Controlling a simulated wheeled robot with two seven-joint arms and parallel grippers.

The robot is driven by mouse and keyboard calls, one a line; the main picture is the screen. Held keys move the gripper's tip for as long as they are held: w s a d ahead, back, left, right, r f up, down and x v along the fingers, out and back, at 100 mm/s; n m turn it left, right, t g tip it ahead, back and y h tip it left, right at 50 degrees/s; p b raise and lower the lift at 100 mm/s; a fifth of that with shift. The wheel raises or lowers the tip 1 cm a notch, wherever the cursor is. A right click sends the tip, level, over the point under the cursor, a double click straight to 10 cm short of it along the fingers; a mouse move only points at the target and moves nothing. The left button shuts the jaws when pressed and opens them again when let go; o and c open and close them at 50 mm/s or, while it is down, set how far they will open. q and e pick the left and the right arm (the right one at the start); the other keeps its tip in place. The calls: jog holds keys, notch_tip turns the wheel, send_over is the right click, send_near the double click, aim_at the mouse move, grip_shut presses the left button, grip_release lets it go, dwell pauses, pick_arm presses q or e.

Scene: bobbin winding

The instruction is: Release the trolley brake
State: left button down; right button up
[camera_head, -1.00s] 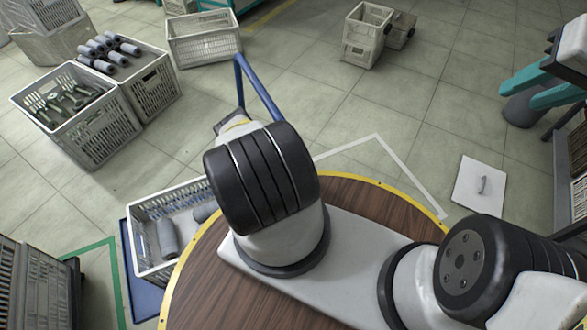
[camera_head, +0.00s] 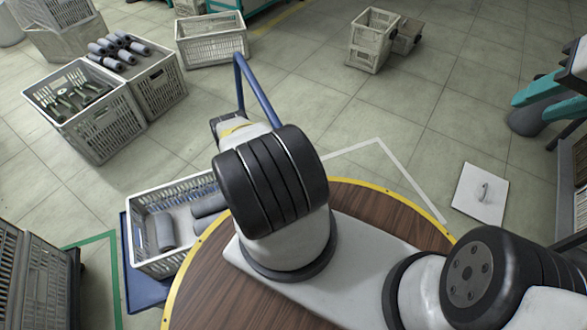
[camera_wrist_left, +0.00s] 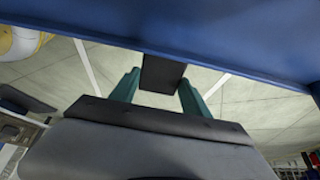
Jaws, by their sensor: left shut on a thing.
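The blue trolley shows in the head view, with its handle (camera_head: 258,92) standing up behind my arm and part of its deck (camera_head: 146,288) at lower left. In the left wrist view a blue trolley edge (camera_wrist_left: 215,38) crosses the top. A dark flat block (camera_wrist_left: 162,73), seemingly the brake lever, sticks out beneath it. The teal fingers of my left gripper (camera_wrist_left: 160,92) are shut on this block. My left gripper does not show in the head view.
A grey crate (camera_head: 140,232) with grey bobbins (camera_head: 163,230) stands on the trolley. Two more loaded crates (camera_head: 105,135) stand at upper left. A white plate (camera_head: 480,193) lies on the floor at right. The middle floor is clear.

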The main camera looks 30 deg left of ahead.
pick_arm(q)
jog(key=shift+r, duration=0.1)
dwell(0.5)
jog(key=c, duration=0.5)
grip_release()
